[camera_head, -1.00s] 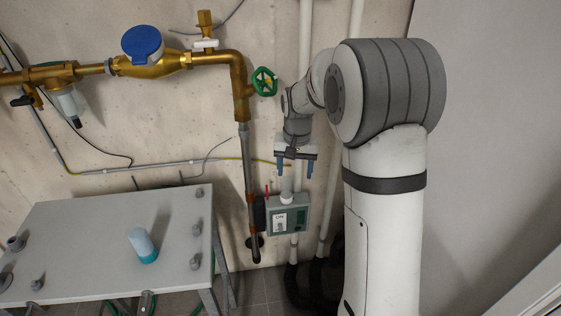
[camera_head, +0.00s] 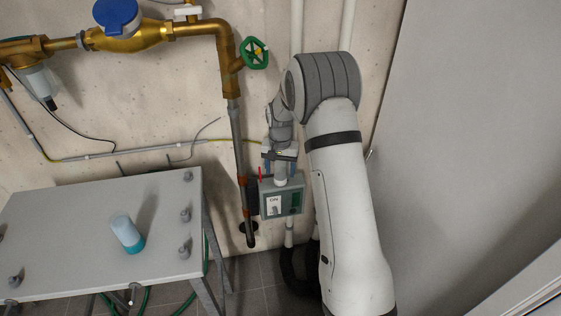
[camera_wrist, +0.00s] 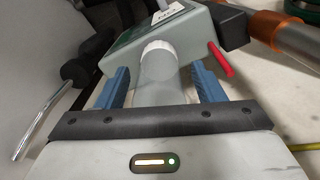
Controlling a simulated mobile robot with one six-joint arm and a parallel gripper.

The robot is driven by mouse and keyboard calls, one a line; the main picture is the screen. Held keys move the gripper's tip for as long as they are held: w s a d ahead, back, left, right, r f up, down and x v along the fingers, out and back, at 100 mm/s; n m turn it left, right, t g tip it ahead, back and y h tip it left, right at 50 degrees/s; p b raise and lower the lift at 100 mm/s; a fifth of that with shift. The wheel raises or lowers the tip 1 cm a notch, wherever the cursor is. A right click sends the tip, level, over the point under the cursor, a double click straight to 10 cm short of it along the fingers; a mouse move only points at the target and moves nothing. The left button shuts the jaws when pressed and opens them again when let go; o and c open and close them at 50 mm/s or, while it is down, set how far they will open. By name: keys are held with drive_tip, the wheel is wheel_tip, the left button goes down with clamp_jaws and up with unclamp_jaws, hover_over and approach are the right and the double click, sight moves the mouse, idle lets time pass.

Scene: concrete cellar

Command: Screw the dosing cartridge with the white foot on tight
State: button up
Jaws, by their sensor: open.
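The dosing cartridge, with a pale grey body (camera_wrist: 157,88) and a white foot (camera_wrist: 159,50), stands on top of the grey-green dosing unit (camera_head: 282,203). In the head view only a little of the cartridge (camera_head: 281,181) shows below my gripper. My gripper (camera_head: 281,171) is over it from above. In the wrist view the blue fingers of my gripper (camera_wrist: 160,82) stand apart, one on each side of the body, with gaps visible. The seat under the foot is hard to make out.
A second cartridge with a teal foot (camera_head: 127,234) stands on the grey table (camera_head: 70,225) at left, among several grey knobs. A red lever (camera_wrist: 220,60) juts out beside the dosing unit. A copper and grey pipe (camera_head: 239,150) and green handwheel (camera_head: 255,53) are close left.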

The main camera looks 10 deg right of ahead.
drive_tip(key=shift+f, duration=0.3)
drive_tip(key=shift+c, duration=0.5)
